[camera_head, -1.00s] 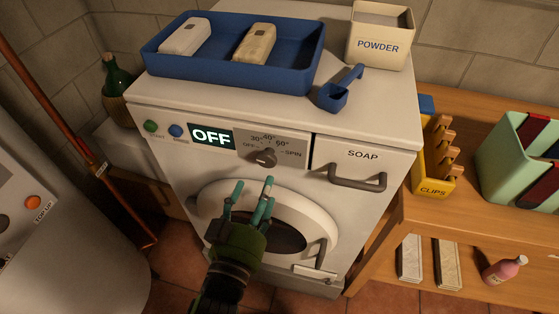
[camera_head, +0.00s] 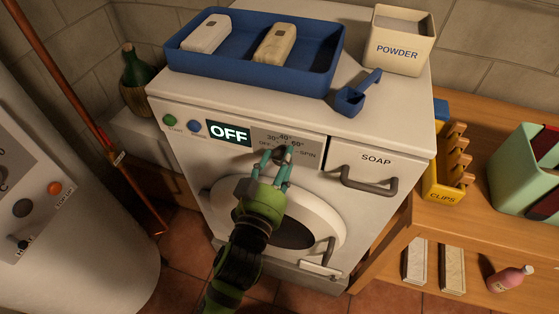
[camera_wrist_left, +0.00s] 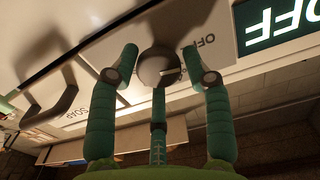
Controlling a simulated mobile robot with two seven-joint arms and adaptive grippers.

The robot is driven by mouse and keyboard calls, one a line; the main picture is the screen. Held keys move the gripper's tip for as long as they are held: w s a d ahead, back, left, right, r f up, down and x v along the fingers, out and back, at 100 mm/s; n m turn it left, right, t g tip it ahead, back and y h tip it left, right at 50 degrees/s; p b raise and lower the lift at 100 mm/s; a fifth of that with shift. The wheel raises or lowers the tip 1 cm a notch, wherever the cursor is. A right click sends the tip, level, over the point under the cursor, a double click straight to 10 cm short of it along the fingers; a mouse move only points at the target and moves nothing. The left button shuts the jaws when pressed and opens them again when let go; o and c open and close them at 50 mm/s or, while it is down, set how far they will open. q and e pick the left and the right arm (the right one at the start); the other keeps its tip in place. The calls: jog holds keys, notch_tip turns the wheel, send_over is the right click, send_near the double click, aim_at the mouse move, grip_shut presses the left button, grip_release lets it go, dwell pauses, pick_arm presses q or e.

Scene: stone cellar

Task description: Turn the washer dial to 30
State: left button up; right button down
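The washer dial (camera_head: 279,154) is a dark round knob on the grey scale panel, marked OFF, 30°, 40°, 60° and SPIN. The washer's display (camera_head: 229,133) reads OFF. The wrist view also shows the left gripper (camera_wrist_left: 160,62), with narrow gaps seeming to remain beside the knob. The fingers partly hide the dial in the head view. My right gripper is not in view.
The soap drawer handle (camera_head: 363,183) juts out right of the dial; the round door (camera_head: 318,214) is below. A blue tray (camera_head: 250,70) with two bars, a blue scoop (camera_head: 352,99) and a powder box (camera_head: 400,45) stand on top. A wooden shelf (camera_head: 480,222) is at right.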

pick_arm(q)
jog(key=c, duration=0.4)
jog(key=shift+r, duration=0.1)
